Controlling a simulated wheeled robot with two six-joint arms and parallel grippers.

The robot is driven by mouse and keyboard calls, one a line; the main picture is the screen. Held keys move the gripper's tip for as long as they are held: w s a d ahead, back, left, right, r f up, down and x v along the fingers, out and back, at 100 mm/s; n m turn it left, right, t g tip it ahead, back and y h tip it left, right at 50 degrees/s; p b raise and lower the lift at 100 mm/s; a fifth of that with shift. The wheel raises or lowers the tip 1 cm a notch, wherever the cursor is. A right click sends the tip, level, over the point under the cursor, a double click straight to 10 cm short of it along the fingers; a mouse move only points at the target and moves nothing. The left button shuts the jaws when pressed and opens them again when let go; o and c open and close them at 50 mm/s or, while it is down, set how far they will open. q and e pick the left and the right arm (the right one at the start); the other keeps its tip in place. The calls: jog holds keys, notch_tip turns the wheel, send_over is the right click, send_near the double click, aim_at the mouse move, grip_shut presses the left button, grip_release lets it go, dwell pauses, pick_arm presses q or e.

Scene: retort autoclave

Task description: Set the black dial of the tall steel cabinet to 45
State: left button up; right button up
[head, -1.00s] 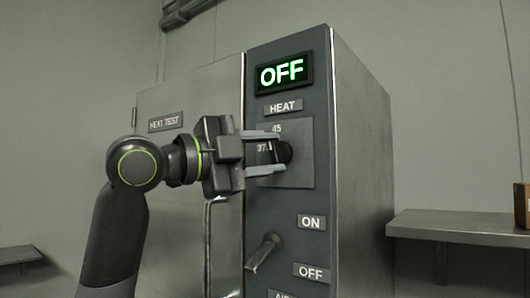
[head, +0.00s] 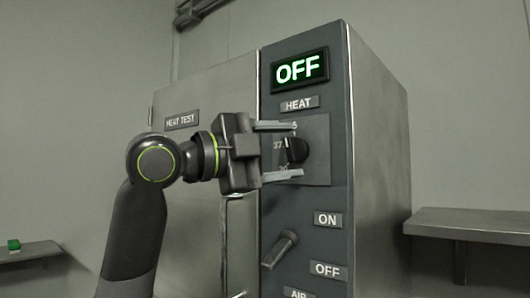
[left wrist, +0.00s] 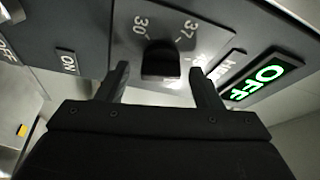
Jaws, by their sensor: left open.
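The black dial (head: 296,151) sits on a square plate below the HEAT label of the tall steel cabinet (head: 380,150). Its white mark points left, about toward 37. The marks 37 and 30 show; the upper mark is partly covered, with only a 5 visible. My left gripper (head: 297,149) is open, with one finger above the dial and one below it, apart from it. In the left wrist view the dial (left wrist: 160,62) stands between the open fingertips, with 30 and 37 beyond it.
The green display (head: 300,69) reads OFF. A lever (head: 279,250) is below the dial, near ON and OFF labels. A steel shelf (head: 470,222) stands at right, and another shelf (head: 35,254) at left holds a small green item (head: 13,245).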

pick_arm(q)
jog(key=shift+s+a, duration=0.1)
jog(key=shift+s+a+f+b, duration=0.15)
jog(key=shift+a+b, duration=0.15)
jog(key=b+v, duration=0.6)
jog(key=v, duration=1)
jog(key=shift+s+a+b, duration=0.15)
jog(key=shift+s+b, duration=0.05)
jog(key=shift+b, duration=0.1)
